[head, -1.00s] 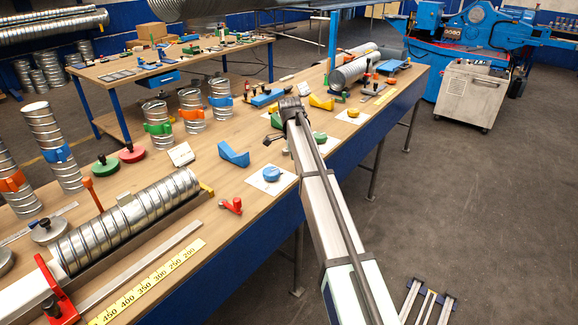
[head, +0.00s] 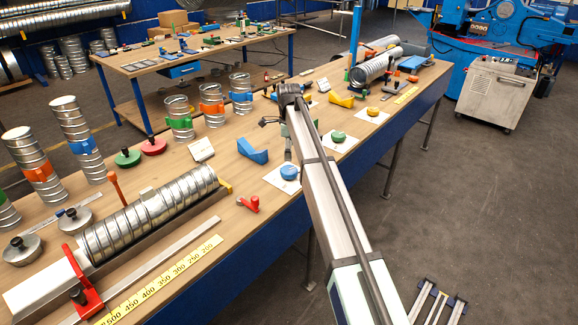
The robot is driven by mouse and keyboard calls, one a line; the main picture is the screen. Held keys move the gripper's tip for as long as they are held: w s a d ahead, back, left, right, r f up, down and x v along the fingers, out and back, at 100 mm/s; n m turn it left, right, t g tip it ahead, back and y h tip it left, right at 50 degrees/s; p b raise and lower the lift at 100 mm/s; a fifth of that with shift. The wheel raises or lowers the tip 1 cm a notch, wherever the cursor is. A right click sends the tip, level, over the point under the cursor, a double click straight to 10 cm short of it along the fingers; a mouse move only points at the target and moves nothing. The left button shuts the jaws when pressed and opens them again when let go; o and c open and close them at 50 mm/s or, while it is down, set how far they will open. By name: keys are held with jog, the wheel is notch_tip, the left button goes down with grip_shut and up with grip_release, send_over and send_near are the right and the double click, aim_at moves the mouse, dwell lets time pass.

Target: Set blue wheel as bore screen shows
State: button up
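The blue wheel (head: 289,172) looks like a round blue disc lying on a white square card (head: 283,184) near the bench's front edge. My gripper (head: 272,123) is above the bench, behind and slightly left of the blue wheel in the picture, apart from it. My arm partly hides the gripper, and its finger gap is unclear. A small tilted white panel (head: 201,149) stands on the bench left of the blue cradle (head: 252,151). It may be the bore screen, but its marks are too small to read.
A green disc (head: 338,136) and a yellow disc (head: 373,111) lie on cards to the right. A ribbed metal duct (head: 150,213) lies in a trough at front left. A red clamp (head: 249,204) lies near the edge. Several banded metal cylinders stand behind.

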aim_at(289, 170)
notch_tip(289, 170, down, 8)
jog(key=shift+f+p, duration=0.15)
jog(key=shift+p, duration=0.85)
jog(key=shift+c, duration=0.3)
jog(key=c, duration=1.1)
